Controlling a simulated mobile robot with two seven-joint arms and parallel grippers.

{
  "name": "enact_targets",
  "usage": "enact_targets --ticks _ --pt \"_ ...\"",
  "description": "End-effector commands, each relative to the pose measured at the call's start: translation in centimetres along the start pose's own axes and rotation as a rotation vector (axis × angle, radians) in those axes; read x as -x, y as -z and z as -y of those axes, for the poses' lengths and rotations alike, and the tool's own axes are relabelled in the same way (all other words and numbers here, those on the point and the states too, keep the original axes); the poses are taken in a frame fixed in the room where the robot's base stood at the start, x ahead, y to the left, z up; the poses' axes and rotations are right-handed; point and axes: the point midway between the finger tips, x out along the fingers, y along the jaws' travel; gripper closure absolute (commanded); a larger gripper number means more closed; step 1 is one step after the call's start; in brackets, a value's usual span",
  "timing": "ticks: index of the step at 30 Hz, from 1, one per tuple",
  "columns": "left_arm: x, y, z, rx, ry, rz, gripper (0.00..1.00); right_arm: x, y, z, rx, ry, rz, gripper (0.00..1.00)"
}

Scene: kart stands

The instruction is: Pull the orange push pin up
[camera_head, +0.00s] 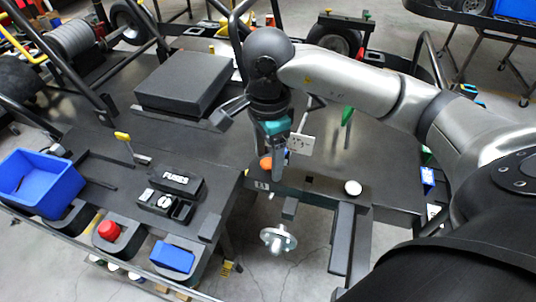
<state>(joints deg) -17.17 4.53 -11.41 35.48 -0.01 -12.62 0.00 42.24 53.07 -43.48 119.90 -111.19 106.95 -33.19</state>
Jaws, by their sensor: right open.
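The orange push pin (266,163) shows as a small rounded orange knob at the front edge of the dark table, beside the block marked 8. My right arm comes in from the right and its wrist hangs over the table. My right gripper (278,160) points down with its fingers at the pin, just to the right of the orange knob. It is open. The fingers overlap the pin's right side, and I cannot tell whether they touch it. The lower part of the pin is hidden. My left gripper is not in view.
A blue bin (40,183), a black fuse box (176,183), a red knob (109,230) and a blue block (172,257) are on the left stand. A black pad (184,81) lies behind. A white-labelled tag (301,143) is close to the gripper. A metal hub (278,240) shows below the front edge.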

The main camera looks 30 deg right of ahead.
Motion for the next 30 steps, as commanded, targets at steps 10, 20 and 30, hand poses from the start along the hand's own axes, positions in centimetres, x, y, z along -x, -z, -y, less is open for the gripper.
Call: enact_targets --ticks 10,20,30 --pt "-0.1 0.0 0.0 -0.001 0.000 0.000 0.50 1.7 0.0 0.1 -0.001 0.004 0.001 0.27" --pt "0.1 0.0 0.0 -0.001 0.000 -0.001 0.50 7.9 0.0 0.1 0.000 0.006 0.000 0.27" --pt "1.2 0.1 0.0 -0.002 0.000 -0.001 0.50 12.7 0.0 0.1 0.000 0.005 -0.001 0.27"
